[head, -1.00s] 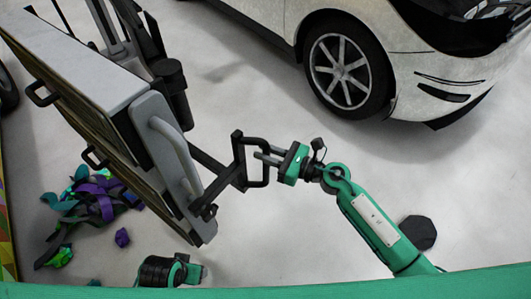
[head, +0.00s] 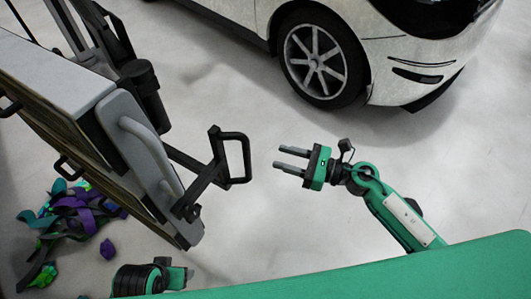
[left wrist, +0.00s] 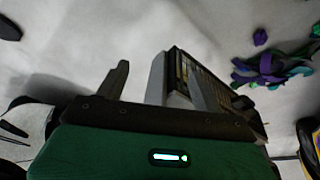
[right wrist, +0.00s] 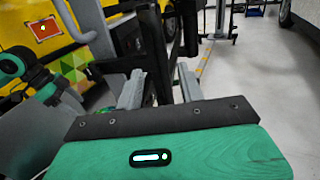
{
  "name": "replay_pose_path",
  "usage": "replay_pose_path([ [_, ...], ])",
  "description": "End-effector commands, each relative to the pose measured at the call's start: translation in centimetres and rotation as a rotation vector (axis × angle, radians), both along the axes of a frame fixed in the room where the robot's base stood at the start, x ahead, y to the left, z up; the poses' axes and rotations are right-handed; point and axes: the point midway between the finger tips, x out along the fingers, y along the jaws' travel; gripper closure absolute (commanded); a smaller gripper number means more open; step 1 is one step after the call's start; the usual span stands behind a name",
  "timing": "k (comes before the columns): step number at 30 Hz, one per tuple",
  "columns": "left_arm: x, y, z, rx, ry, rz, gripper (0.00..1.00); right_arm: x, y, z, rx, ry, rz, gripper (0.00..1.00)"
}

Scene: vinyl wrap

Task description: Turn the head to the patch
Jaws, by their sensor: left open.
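No separate patch can be made out in the head view. The white car (head: 385,45) at the top right has a mottled pale surface, and its front wheel shows. My right gripper (head: 280,158) is open and empty, its fingers pointing left, a short gap right of the black loop handle (head: 246,160) on the cart. Its spread fingers also show in the right wrist view (right wrist: 158,82). My left gripper (head: 188,275) is low at the left in the head view, partly cut off by my green body. In the left wrist view its fingers (left wrist: 150,75) are apart with nothing held.
The grey and black cart (head: 130,140) fills the left, with a grey tubular handle. Purple, teal and green scraps (head: 75,215) lie on the floor beside it. The pale floor (head: 330,225) between cart, car and my body is clear.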

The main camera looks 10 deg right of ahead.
Motion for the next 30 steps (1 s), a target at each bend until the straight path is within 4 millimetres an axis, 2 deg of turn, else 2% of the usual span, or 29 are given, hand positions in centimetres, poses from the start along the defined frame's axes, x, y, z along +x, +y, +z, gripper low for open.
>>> replay_pose_path([
  [3, -0.1, 0.1, 0.5, 0.0, -0.008, 0.0, 0.32, -0.8, -1.5, -0.2, 0.0, 0.002, -0.001, 0.61],
  [7, -0.1, 0.1, 0.9, -0.001, -0.012, 0.0, 0.32, -1.2, -2.3, -0.1, -0.001, 0.0, -0.001, 0.61],
  [30, -0.2, 0.1, 1.0, 0.0, -0.012, 0.0, 0.32, -1.2, -2.4, 0.0, 0.0, 0.001, 0.0, 0.61],
])
